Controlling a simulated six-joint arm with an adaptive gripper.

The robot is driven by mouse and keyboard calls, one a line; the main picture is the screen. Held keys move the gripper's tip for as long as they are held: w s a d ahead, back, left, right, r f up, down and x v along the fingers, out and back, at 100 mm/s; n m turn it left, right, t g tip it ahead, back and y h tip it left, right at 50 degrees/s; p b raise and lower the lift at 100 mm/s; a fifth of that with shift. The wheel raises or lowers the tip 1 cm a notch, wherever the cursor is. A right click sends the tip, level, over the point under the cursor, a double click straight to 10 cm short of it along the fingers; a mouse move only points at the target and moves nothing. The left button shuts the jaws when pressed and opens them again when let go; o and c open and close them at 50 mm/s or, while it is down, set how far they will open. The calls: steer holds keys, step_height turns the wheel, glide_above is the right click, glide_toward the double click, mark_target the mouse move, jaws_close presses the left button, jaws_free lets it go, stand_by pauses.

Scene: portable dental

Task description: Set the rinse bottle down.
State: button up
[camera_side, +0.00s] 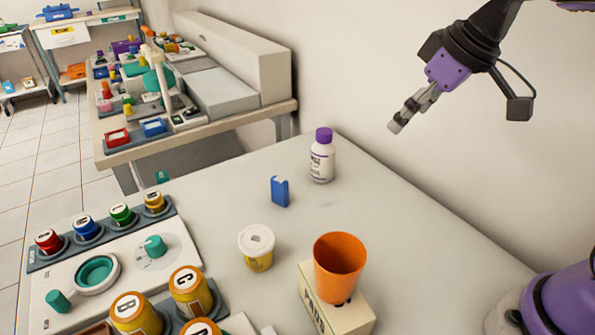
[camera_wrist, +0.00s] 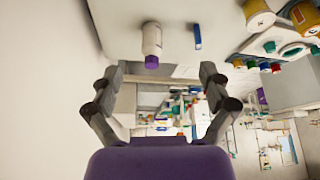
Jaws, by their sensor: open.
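The rinse bottle (camera_side: 321,158) is white with a purple cap and a printed label. It stands upright on the grey table (camera_side: 400,230) near its back edge. In the wrist view the bottle (camera_wrist: 152,40) shows upside down near the top, beyond the fingers and touching neither. My gripper (camera_side: 396,126) is in the air to the right of the bottle and above the table, apart from it. In the wrist view my gripper (camera_wrist: 160,95) has its two fingers spread wide with nothing between them.
A blue block (camera_side: 280,191), a white-lidded yellow jar (camera_side: 257,247) and an orange cup (camera_side: 340,262) on a box (camera_side: 352,318) stand in front of the bottle. A panel with coloured jars (camera_side: 120,262) is at left. The table's right side is clear.

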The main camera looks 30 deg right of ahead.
steer(key=s+d+f+m+h, duration=0.1)
steer(key=s+f+m, duration=0.1)
steer(key=s, duration=0.7)
steer(key=shift+f+m+t, duration=0.3)
steer(key=shift+f, duration=0.4)
steer(key=shift+w+d, duration=0.1)
